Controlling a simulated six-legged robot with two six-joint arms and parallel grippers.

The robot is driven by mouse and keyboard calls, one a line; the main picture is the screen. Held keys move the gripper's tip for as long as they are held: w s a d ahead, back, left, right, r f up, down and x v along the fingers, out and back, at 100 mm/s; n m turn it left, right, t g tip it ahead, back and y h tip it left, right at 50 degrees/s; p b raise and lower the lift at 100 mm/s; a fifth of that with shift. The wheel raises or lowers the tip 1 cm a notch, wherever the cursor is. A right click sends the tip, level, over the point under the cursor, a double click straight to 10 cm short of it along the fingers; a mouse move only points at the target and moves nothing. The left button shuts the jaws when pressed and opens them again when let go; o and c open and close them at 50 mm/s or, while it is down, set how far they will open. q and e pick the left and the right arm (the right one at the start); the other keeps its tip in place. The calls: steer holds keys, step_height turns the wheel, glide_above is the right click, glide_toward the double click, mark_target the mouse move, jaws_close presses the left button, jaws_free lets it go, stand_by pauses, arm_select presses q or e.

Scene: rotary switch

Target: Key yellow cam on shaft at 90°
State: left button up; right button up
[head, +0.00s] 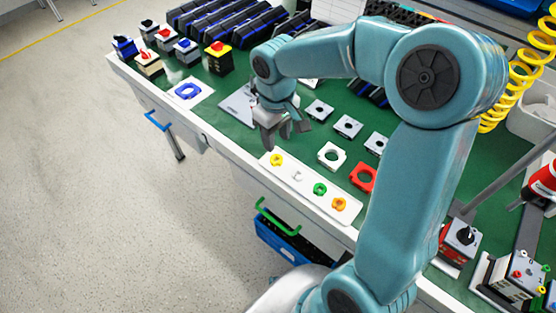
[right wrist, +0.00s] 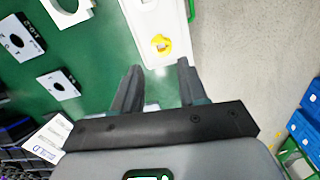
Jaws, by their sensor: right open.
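The yellow cam (head: 277,160) lies at the far left end of a white tray (head: 308,194), beside a white, a green (head: 320,188) and an orange cam (head: 339,204). My right gripper (head: 277,137) is open and empty, pointing down just behind the yellow cam. In the right wrist view the yellow cam (right wrist: 161,45) lies ahead of my open fingers (right wrist: 158,75), apart from them. A grey plate (head: 236,104) lies partly hidden behind my right gripper. I cannot make out the shaft. My left gripper is not in view.
A white frame (head: 331,155), a red frame (head: 363,178) and small holed plates (head: 347,126) lie right of the gripper. Several switches (head: 219,57) stand at the far left. My right arm hides the middle right.

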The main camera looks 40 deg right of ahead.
mark_target(277, 155)
step_height(277, 155, down, 3)
steer(key=shift+a+r, duration=0.15)
steer(key=shift+r, duration=0.05)
step_height(277, 155, down, 5)
steer(key=shift+r+b, duration=0.2)
steer(key=shift+b, duration=0.1)
steer(key=shift+c, duration=0.2)
steer(key=c, duration=0.6)
